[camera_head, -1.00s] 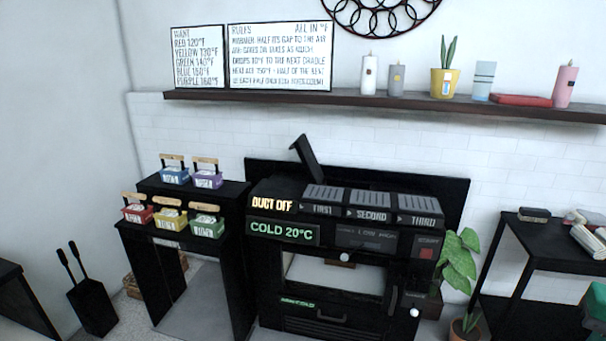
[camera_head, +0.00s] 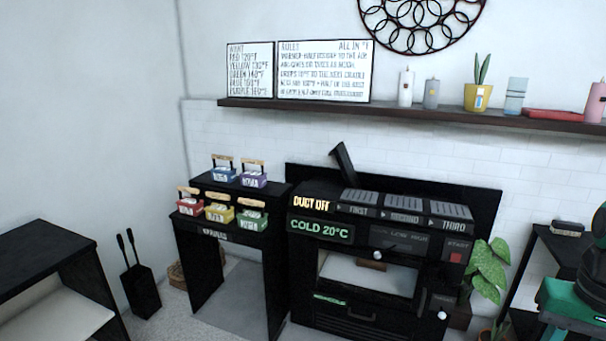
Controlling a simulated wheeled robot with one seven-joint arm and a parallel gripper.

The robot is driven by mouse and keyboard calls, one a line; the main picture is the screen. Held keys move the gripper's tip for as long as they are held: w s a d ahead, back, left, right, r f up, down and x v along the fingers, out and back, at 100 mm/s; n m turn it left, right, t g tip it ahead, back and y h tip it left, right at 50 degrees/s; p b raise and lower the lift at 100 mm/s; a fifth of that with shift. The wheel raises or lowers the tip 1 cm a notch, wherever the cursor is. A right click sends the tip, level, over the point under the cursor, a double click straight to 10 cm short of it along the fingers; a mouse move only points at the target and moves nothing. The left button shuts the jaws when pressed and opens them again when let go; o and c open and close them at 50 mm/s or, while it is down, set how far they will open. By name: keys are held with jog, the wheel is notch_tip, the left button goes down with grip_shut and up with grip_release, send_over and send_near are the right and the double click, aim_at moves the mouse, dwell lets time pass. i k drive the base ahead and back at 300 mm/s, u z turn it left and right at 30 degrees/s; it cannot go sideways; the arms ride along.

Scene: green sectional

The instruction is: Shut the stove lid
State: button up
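The black stove (camera_head: 375,305) stands against the white brick wall, with lit signs "DUCT OFF" and "COLD 20°C" on its front. A narrow black lid-like flap (camera_head: 344,162) stands raised and tilted at the left part of its top, leaning up and to the left. The front of the stove has an open bay with a pale floor (camera_head: 365,275); a small brown thing shows at its back. A dark panel with a light knob (camera_head: 442,315) is at its right side. A green and black part of my arm shows at the lower right edge; my gripper's fingers are not visible.
A black stepped stand (camera_head: 190,270) left of the stove holds several coloured, labelled blocks with wooden handles. A plant (camera_head: 488,268) and a black table (camera_head: 540,240) are to the right. A black cabinet (camera_head: 45,265) is at left. Grey floor shows between.

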aim_at(340, 152)
jog(key=u, duration=1.3)
jog(key=i, duration=3.2)
jog(key=z, duration=2.55)
